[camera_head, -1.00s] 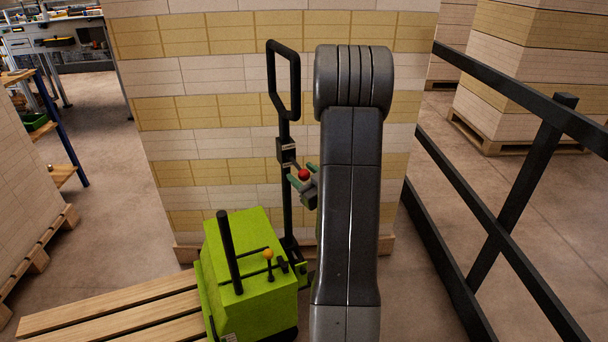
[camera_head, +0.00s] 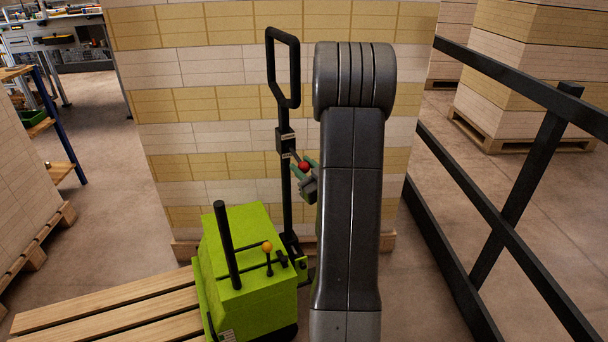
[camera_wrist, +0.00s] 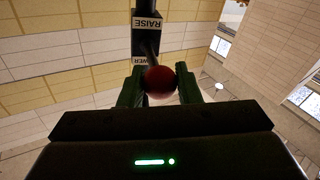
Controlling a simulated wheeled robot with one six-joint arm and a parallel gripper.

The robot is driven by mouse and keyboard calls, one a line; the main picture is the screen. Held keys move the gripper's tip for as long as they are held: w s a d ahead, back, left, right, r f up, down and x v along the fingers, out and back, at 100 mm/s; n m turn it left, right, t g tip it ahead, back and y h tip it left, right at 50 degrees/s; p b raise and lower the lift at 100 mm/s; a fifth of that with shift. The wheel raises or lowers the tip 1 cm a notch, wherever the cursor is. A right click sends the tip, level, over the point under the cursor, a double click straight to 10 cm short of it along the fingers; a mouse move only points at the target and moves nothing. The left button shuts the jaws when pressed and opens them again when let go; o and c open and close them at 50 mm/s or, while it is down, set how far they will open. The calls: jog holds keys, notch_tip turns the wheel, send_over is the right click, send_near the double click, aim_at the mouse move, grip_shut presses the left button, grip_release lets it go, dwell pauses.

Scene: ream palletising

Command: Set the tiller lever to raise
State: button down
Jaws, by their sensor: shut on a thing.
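The tiller (camera_head: 285,195) is a black post with a loop handle, standing on the lime-green truck body (camera_head: 245,245). A dark control box (camera_head: 285,139) sits partway up the post. A short lever sticks out of it, sloping down to the right to a red knob (camera_head: 304,166). My gripper (camera_head: 305,168) has its green fingers on both sides of the knob and is shut on it. In the wrist view the knob (camera_wrist: 160,82) is between the fingers. The RAISE label (camera_wrist: 147,22) appears upside down above it; the LOWER label (camera_wrist: 141,61) is partly hidden behind the knob.
A tall ream stack (camera_head: 200,100) stands close behind the tiller. A black railing (camera_head: 510,200) runs along the right. Wooden slats (camera_head: 110,308) lie at lower left, and an orange-knobbed stick (camera_head: 267,247) rises from the truck. Another stack (camera_head: 25,180) is at far left.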

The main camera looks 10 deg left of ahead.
jog(key=f+y+b, duration=0.1)
jog(key=b, duration=0.3)
jog(key=f+t+b, duration=0.1)
jog(key=b, duration=0.3)
jog(key=f+n+y+b, duration=0.1)
jog(key=b, duration=0.4)
jog(key=shift+w+a+f+t+y, duration=0.2)
jog(key=shift+w+t+y, duration=0.1)
jog(key=shift+t, duration=0.1)
jog(key=shift+r, duration=0.15)
jog(key=c, duration=1.1)
grip_release()
jog(key=v, duration=1.4)
jog(key=shift+b, duration=0.35)
